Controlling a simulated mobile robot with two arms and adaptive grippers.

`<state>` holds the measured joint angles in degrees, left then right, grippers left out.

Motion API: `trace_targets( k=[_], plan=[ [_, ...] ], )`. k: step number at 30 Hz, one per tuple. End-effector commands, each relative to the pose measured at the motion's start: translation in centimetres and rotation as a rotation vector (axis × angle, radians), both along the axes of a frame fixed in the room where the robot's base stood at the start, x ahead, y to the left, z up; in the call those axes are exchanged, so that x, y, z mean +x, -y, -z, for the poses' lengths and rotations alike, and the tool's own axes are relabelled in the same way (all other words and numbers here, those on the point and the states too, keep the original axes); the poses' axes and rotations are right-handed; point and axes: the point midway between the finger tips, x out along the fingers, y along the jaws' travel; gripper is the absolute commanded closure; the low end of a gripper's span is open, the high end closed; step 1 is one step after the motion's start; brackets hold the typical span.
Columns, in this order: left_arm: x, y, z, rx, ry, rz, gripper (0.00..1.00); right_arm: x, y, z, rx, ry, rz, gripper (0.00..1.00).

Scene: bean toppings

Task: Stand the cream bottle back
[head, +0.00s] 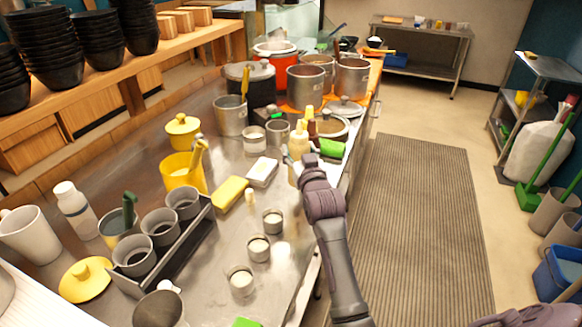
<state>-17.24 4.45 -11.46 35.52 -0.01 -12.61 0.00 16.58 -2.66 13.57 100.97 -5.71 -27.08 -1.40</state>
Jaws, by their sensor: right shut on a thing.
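The cream bottle (298,141) is pale yellow and stands roughly upright at the right edge of the steel counter, towards the far end. My right gripper (298,156) is shut on it from the near side, and the fingers and wrist hide its lower part. I cannot tell whether its base touches the counter. Just behind it are a dark red-brown bottle (312,130) and other bottle tops.
A green item (331,149) lies close to the right of the bottle. Large pots (305,87) fill the far end. A striped floor mat (415,220) lies right of the counter.

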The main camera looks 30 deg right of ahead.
Motion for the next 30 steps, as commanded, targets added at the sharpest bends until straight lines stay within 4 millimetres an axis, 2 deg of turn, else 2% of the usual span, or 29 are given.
trace_targets(
  k=[5,8,15,27,28,30],
  plan=[
    [0.0,0.0,-0.1,0.0,0.0,0.0,0.6,1.5,-1.4,1.1,0.0,0.002,0.0,0.52],
    [0.0,0.0,-0.2,0.0,0.0,0.001,0.6,1.7,-1.5,1.8,-0.001,0.001,0.001,0.52],
    [0.0,-0.2,-0.4,0.002,0.0,0.001,0.6,1.6,-1.5,5.0,-0.001,0.001,0.0,0.52],
    [0.0,-0.2,-0.2,0.002,0.0,0.001,0.6,1.6,-1.5,5.7,-0.001,0.002,0.0,0.52],
    [0.0,-0.2,-0.3,0.002,0.0,0.001,0.6,1.6,-1.5,5.7,0.0,0.001,0.0,0.38],
    [0.0,-0.2,-0.3,0.002,0.0,0.001,0.6,1.6,-1.5,5.6,0.0,0.001,0.0,0.27]
  ],
)
